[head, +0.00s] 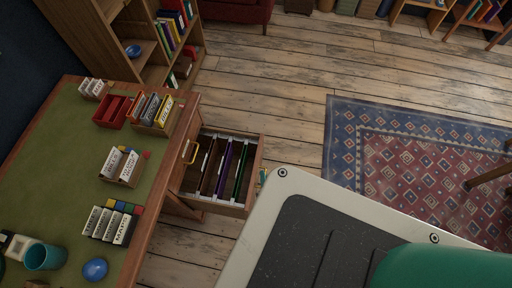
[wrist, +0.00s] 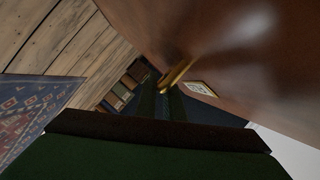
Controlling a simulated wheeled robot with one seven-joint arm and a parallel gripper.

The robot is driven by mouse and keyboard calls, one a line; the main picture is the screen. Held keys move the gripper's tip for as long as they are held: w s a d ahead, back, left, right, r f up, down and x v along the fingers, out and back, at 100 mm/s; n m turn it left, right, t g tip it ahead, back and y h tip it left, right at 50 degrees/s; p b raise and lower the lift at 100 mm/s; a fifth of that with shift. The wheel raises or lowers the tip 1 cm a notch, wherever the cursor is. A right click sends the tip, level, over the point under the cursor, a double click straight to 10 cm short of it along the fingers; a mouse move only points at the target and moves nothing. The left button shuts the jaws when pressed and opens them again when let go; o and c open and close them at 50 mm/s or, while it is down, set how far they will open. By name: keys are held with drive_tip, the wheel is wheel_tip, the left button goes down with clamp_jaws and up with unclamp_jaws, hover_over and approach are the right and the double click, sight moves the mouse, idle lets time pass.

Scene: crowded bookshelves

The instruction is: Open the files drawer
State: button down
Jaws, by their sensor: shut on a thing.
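The files drawer (head: 250,193) is a wooden drawer pulled well out from the right side of the desk in the head view. Several dark hanging files (head: 225,168) stand inside it. In the wrist view its brown front (wrist: 225,45) fills the upper right, with a brass handle (wrist: 179,72) and a small framed label (wrist: 200,88). My gripper (wrist: 168,87) is shut on this handle. In the head view only a small bit beside the drawer front shows; my own body hides the rest.
The green-topped desk (head: 60,155) carries file boxes, a teal cup (head: 44,257) and a blue bowl (head: 95,269). A bookshelf (head: 110,42) stands behind. Bare floor and a patterned rug (head: 345,140) lie right of the drawer.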

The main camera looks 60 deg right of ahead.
drive_tip(key=shift+s+d+f, duration=0.1)
drive_tip(key=shift+s+d, duration=0.1)
drive_tip(key=shift+s, duration=0.65)
drive_tip(key=shift+s+d, duration=0.2)
drive_tip(key=shift+s, duration=0.65)
drive_tip(key=c, duration=2.2)
unclamp_jaws()
drive_tip(key=shift+o, duration=0.2)
drive_tip(key=v, duration=1)
drive_tip(key=shift+s+a+r, duration=0.2)
drive_tip(key=shift+a+r, duration=0.05)
drive_tip(key=shift+a, duration=0.05)
